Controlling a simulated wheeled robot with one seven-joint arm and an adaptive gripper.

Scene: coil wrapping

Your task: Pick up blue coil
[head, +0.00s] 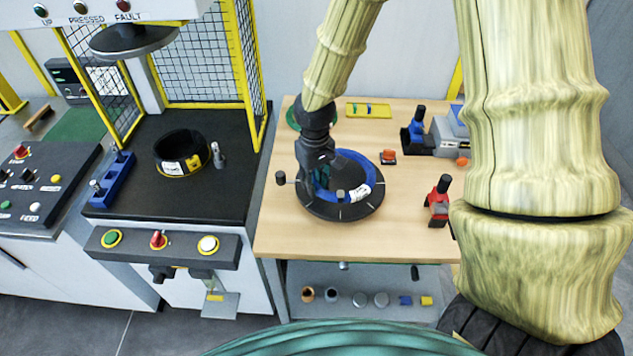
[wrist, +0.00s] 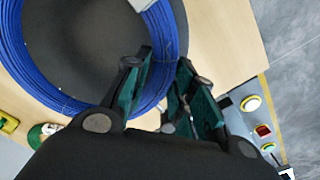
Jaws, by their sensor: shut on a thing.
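The blue coil (head: 366,170) lies on a round black turntable (head: 345,212) on the wooden table, with a white label (head: 358,192) on its near right side. My gripper (head: 322,181) reaches down at the coil's left side. In the wrist view, the coil (wrist: 30,78) curves round the dark middle of the turntable. Its band runs between the two green finger pads of my gripper (wrist: 166,68), which is shut on it. The coil appears to be still down on or close to the turntable. My gripper hides part of its left side.
A red-handled tool (head: 438,200) and an orange item (head: 388,156) stand to the right. A grey and blue device (head: 449,132) and a yellow tray (head: 368,110) are behind.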

